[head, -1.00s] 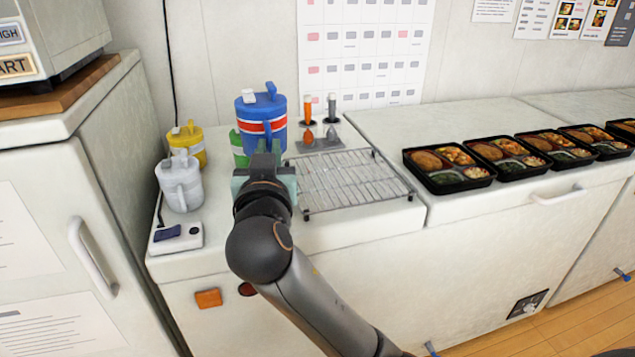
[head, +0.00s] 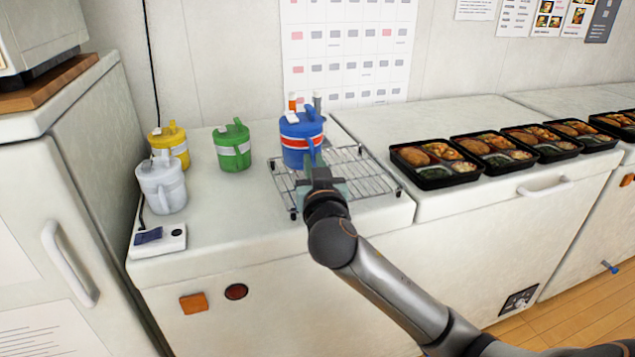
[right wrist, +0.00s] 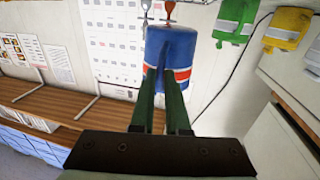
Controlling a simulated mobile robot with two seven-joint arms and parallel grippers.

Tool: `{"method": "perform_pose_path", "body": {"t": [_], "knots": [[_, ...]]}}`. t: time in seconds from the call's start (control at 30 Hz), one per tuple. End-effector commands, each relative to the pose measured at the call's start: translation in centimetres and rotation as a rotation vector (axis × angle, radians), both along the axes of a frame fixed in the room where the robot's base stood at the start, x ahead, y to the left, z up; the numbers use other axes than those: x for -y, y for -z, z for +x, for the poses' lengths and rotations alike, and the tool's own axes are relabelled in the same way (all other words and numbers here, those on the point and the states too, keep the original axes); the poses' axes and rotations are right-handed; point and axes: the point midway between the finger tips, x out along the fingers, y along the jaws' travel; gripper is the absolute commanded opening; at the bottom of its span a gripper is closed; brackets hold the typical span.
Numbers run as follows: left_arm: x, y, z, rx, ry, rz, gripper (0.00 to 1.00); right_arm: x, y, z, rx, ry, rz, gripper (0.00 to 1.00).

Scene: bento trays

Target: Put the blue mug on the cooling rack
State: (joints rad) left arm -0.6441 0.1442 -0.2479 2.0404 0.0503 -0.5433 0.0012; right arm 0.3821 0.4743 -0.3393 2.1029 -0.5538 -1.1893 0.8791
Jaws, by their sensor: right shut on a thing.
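The blue mug (head: 301,140) has a red and white band. My right gripper (head: 316,168) is shut on it and holds it upright over the left part of the cooling rack (head: 368,180). Whether its base touches the wires cannot be told. In the right wrist view the two green fingers (right wrist: 160,105) close on the blue mug (right wrist: 176,50). The wire rack stands on the white counter; part of it is hidden behind the mug and gripper. My left gripper is not in view.
A green mug (head: 232,148), a yellow mug (head: 171,146) and a white mug (head: 162,187) stand left of the rack. A white switch box (head: 159,241) sits at the counter's front left. Several filled bento trays (head: 434,181) line the right. Two upright tools show partly behind the blue mug.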

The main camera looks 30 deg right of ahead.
Motion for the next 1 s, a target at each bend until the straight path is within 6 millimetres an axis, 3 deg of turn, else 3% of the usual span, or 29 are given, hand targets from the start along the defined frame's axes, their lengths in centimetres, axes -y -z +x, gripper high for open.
{"method": "perform_pose_path", "body": {"t": [0.13,0.3,0.7,0.73,1.0], "knots": [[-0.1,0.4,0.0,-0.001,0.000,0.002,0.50,1.1,1.3,0.1,0.003,0.001,-0.005,0.00],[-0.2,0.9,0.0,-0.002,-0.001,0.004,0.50,0.9,3.4,0.1,0.006,0.000,-0.005,0.00],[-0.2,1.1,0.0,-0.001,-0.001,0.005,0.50,0.8,4.0,0.1,0.007,0.000,-0.001,0.00],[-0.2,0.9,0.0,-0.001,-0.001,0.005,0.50,0.8,4.2,0.1,0.000,0.001,0.000,0.17],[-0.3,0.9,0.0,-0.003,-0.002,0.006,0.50,0.8,4.1,0.1,0.000,0.001,-0.001,0.43]]}}
